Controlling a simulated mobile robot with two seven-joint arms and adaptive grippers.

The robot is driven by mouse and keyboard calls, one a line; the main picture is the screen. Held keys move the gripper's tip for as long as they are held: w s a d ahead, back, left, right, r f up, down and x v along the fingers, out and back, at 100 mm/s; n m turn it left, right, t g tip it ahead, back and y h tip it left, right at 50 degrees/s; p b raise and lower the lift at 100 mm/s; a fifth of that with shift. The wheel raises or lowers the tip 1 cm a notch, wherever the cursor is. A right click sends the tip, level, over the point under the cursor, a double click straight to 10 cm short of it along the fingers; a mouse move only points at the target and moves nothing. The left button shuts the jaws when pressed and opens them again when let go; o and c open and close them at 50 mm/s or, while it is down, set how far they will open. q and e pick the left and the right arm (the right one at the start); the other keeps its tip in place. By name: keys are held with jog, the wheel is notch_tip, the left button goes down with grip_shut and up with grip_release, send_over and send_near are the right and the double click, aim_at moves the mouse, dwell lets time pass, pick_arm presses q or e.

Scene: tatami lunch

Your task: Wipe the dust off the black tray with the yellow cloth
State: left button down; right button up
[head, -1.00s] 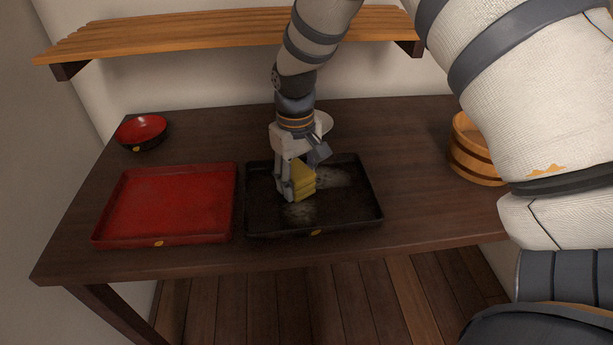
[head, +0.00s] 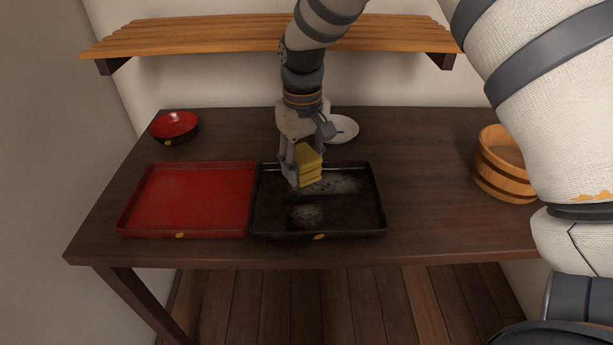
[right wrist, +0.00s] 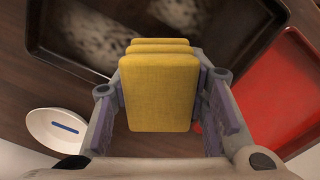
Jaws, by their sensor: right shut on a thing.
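The black tray (head: 376,215) lies on the table, with one pale dust patch (head: 338,185) toward its back and another (head: 306,215) near its front. My right gripper (head: 306,168) is shut on the folded yellow cloth (head: 309,178), over the back left part of the tray. The cloth (right wrist: 160,95) sits between both fingers in the right wrist view, with the black tray (right wrist: 45,30) beyond it. I cannot tell whether the cloth touches the tray. My left gripper is not in view.
A red tray (head: 190,200) stands directly left of the black tray. A red bowl (head: 174,126) is at the back left, a white dish (head: 345,127) behind the black tray, and a wooden tub (head: 503,168) at the right. A slatted shelf (head: 200,35) hangs above the back.

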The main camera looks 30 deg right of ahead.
aim_at(304, 154)
jog(key=shift+r, duration=0.45)
jog(key=shift+r, duration=1.5)
